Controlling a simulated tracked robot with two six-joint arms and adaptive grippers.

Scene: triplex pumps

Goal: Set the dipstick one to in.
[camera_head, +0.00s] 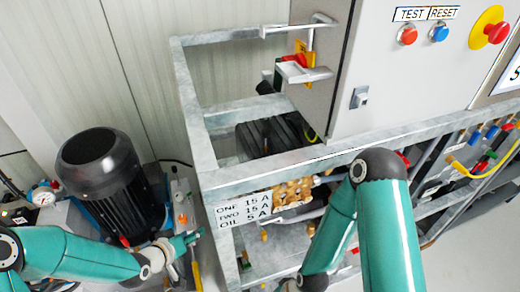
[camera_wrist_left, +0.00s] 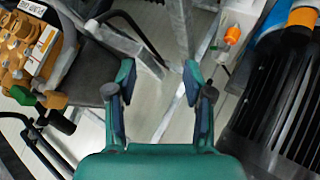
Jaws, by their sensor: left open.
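My left gripper (camera_head: 188,243) reaches in from the left beside the black motor. In the left wrist view its two fingers (camera_wrist_left: 158,80) are apart, with only floor and frame bars showing between them. A small orange knob (camera_wrist_left: 232,35) stands on a pale block to the right of the fingers, apart from them. An orange spot also shows just above the gripper in the head view (camera_head: 183,219). I cannot tell for sure whether this is dipstick one, or how far in it sits. My right arm crosses the frame at the right; its fingers are hidden or out of view.
The black motor (camera_head: 100,170) stands left of the gripper and fills the right of the wrist view. A grey metal frame (camera_head: 260,172) with a label plate (camera_head: 244,208) stands to the right. The control cabinet (camera_head: 400,75) is above it. Brass fittings (camera_head: 292,194) sit behind the frame.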

